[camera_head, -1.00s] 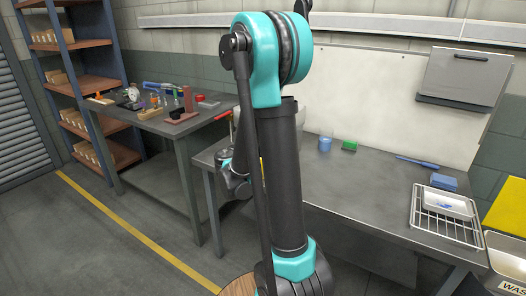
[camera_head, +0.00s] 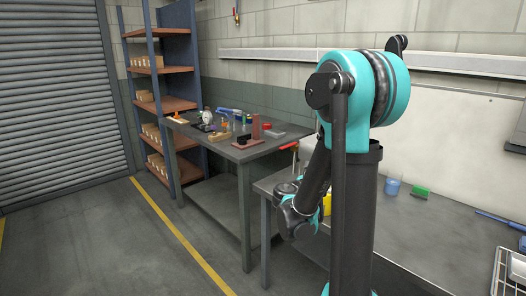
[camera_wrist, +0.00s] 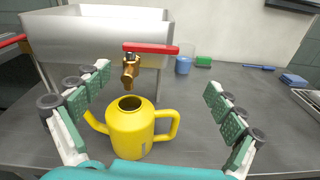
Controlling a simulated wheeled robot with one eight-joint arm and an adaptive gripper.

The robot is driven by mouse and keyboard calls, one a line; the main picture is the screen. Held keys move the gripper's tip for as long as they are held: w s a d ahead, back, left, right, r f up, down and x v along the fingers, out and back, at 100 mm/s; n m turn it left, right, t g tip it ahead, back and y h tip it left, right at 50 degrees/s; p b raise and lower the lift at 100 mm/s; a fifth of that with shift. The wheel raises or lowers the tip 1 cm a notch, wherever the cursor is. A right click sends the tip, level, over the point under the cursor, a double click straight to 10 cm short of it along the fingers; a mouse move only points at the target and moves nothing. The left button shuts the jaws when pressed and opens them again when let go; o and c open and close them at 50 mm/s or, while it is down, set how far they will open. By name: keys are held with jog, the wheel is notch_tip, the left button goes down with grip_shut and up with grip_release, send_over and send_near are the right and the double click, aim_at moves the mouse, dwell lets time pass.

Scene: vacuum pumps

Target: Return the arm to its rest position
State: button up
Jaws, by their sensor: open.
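My gripper (camera_wrist: 158,120) is open and empty in the wrist view, its two green-padded fingers spread wide. A yellow jug (camera_wrist: 130,128) with a handle stands on the grey bench between and beyond the fingers, under a brass tap with a red lever (camera_wrist: 150,48). I cannot tell that either finger touches the jug. In the head view my arm (camera_head: 362,100) stands at the right, with its forearm bent down to the left over the bench edge. A small yellow part of the jug (camera_head: 327,204) shows behind the arm. The fingertips are hidden in the head view.
A metal tank (camera_wrist: 95,40) stands behind the jug. A blue cup (camera_wrist: 183,65) and a green sponge (camera_wrist: 203,61) are farther back. A second table (camera_head: 225,150) with tools and a shelf rack (camera_head: 163,70) stand left. The floor (camera_head: 90,250) at left is clear.

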jog(key=s+f+m+g+y, duration=0.3)
jog(key=s+f+m+y, duration=0.1)
jog(key=s+f+m, duration=0.35)
jog(key=s+a+f+m+g+y, duration=0.1)
jog(key=s+a+f+m+y, duration=0.3)
jog(key=s+a+m, duration=0.2)
jog(key=s+a+f+m+g+y, duration=0.2)
jog(key=s+a+f+m+y, duration=0.3)
jog(key=m, duration=0.5)
jog(key=s+a, duration=0.2)
jog(key=s, duration=0.1)
jog(key=shift+s+f+y, duration=0.15)
jog(key=shift+s+y, duration=0.15)
jog(key=shift+s, duration=0.1)
